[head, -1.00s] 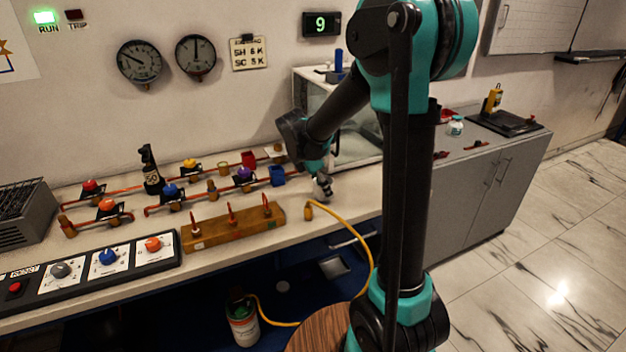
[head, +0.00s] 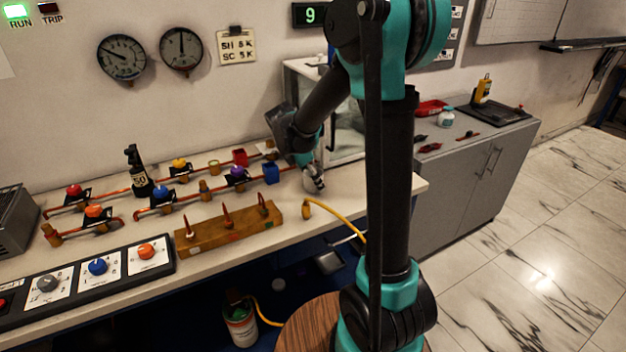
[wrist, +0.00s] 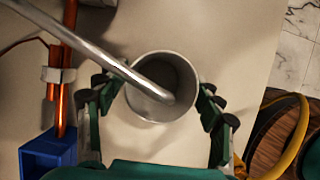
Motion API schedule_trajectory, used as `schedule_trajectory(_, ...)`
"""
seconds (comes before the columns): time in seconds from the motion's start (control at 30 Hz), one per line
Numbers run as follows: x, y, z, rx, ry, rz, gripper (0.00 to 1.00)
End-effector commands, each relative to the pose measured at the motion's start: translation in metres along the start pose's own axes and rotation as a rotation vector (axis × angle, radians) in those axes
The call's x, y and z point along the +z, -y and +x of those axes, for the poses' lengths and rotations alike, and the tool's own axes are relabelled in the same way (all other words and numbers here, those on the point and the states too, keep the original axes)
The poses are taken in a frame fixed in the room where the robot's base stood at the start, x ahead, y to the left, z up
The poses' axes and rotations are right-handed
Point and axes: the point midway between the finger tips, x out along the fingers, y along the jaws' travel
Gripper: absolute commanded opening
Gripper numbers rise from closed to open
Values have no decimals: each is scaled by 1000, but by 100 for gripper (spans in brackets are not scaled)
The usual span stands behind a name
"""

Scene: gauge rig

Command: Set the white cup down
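The white cup (wrist: 134,103) stands mouth towards the camera in the middle of the wrist view, between my gripper's two green fingers. My gripper (wrist: 160,92) looks closed against both sides of the cup. In the head view my gripper (head: 314,180) is low over the right part of the bench, in front of the glass-sided cabinet, and largely hides the cup. Whether the cup's base touches the bench cannot be told. A silver rod or pipe (wrist: 90,45) crosses from the upper left, its end over or inside the cup's mouth.
A blue open box (wrist: 47,152) and copper pipe are to the cup's left. A wooden block with red-tipped pegs (head: 228,228) and a yellow hose (head: 335,220) lie nearer the bench's front edge. The glass-sided cabinet (head: 345,148) stands behind.

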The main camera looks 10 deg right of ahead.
Motion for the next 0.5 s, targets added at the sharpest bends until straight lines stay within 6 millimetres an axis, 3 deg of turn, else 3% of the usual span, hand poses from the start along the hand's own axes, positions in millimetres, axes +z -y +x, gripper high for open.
schedule_trajectory(0.3, 1, 0, -4, 0, 0, 0, 67)
schedule_trajectory(0.5, 1, 0, -32, 1, 0, -1, 67)
